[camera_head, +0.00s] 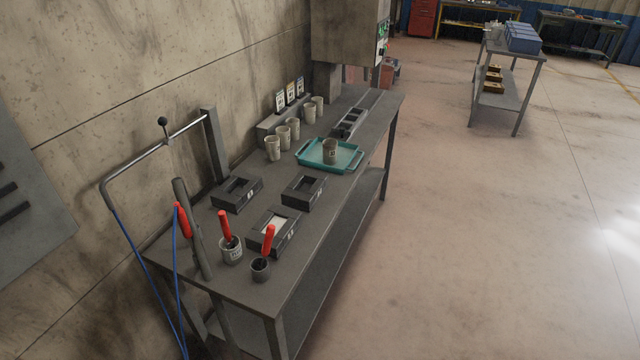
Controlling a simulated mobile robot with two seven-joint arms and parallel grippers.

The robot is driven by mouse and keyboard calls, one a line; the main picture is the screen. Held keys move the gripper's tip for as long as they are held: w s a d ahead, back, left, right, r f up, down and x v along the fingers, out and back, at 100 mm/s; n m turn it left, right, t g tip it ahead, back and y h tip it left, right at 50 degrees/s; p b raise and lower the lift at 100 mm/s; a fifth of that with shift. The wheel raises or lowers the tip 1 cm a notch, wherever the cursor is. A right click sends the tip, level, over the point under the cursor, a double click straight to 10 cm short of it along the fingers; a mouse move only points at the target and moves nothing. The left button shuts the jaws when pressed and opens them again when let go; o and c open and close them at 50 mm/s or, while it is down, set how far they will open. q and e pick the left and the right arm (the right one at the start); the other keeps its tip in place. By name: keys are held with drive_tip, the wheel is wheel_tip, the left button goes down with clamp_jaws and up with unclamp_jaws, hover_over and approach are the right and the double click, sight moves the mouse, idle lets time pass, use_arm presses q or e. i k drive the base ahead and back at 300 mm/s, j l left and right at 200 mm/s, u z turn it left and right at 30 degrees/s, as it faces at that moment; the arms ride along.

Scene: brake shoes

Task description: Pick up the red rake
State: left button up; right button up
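No tool in view can be told for sure as the rake. One red-handled tool (225,227) stands in a light labelled cup (232,253) at the near end of the workbench. A second red-handled tool (268,241) stands in a small dark cup (260,270) to its right. The lower ends of both tools are hidden in the cups. A third red piece (183,221) is beside a grey post at the bench's left edge, near a blue hose. Neither of my grippers is in view.
The grey workbench (240,290) runs along a stained wall. It bears black square fixtures (304,192), a teal tray (345,167) with a cup (330,151), and several light cups (273,149). A bent metal arm (140,160) rises at the left.

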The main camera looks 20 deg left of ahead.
sight(271, 228)
drive_tip(key=u, duration=0.8)
drive_tip(key=i+l, duration=0.05)
drive_tip(key=l, duration=0.05)
